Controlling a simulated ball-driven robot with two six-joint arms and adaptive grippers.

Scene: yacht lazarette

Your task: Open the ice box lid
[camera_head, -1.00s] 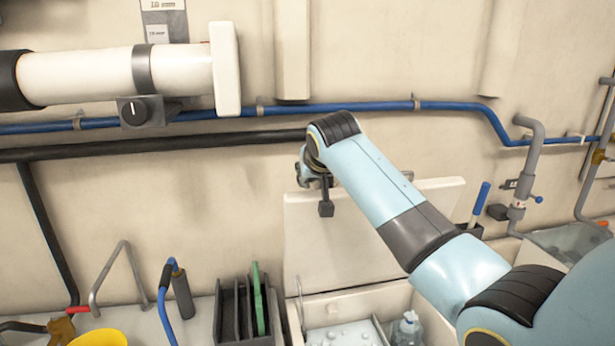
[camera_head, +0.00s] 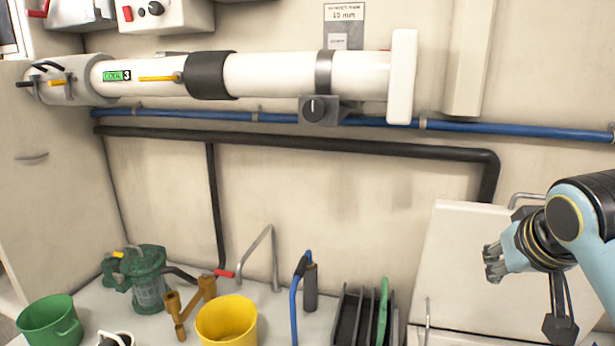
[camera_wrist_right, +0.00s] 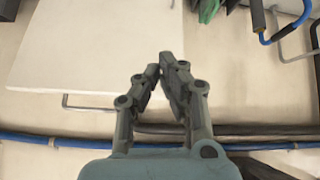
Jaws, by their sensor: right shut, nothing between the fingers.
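The ice box lid (camera_head: 450,262) is a pale flat panel standing raised against the back wall at the right of the head view. A grey bar handle (camera_head: 527,199) shows at its top edge. In the right wrist view the lid (camera_wrist_right: 85,45) fills the upper left, with its handle (camera_wrist_right: 85,104) along the edge. My right gripper (camera_head: 493,262) is shut and empty in front of the lid; its fingers (camera_wrist_right: 165,62) show together in the wrist view. The box's inside is out of the head view now. My left gripper is not in view.
A dark rack with a green board (camera_head: 383,312) stands left of the lid. A yellow bucket (camera_head: 227,320), a green jug (camera_head: 50,320) and a green strainer (camera_head: 148,280) stand farther left. Blue (camera_head: 480,130) and black pipes (camera_head: 330,147) cross the wall above.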

